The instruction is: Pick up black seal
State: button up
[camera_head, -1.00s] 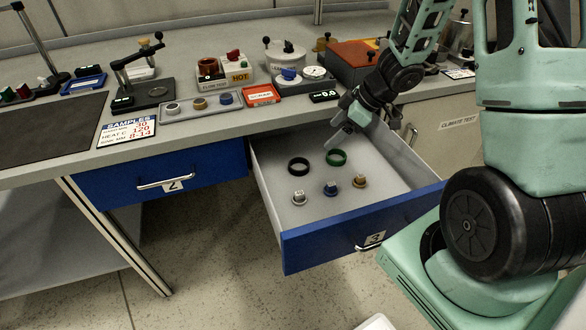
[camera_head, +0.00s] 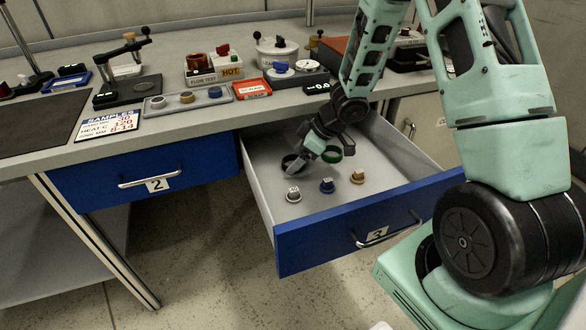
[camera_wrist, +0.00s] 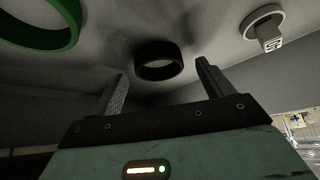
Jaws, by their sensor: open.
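The black seal (camera_head: 290,163) is a dark ring lying on the floor of the open drawer 3, partly hidden by my gripper in the head view. In the wrist view the black seal (camera_wrist: 159,68) lies beyond and between the two fingertips, with no finger touching it that I can see. My gripper (camera_head: 300,164) is open and empty, low inside the drawer; its two fingers also show in the wrist view (camera_wrist: 160,80).
A green ring (camera_head: 331,154) lies close to the right of my gripper. Small grey (camera_head: 293,195), blue (camera_head: 327,186) and brown (camera_head: 357,177) knobbed pieces stand nearer the blue drawer front (camera_head: 340,232). Drawer walls surround my gripper.

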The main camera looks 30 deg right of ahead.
jog(key=shift+w+a+f, duration=0.2)
jog(key=shift+w+f, duration=0.05)
jog(key=shift+f, duration=0.3)
jog(key=c, duration=1.1)
jog(key=shift+o, duration=0.2)
jog(key=shift+r, duration=0.1)
jog(key=shift+s+d+r, duration=0.1)
jog(key=shift+r, duration=0.05)
jog(key=s+d+r+p, duration=0.9)
jog(key=r, duration=0.1)
jog(key=shift+s+d+r, duration=0.3)
jog(key=shift+s+r, duration=0.05)
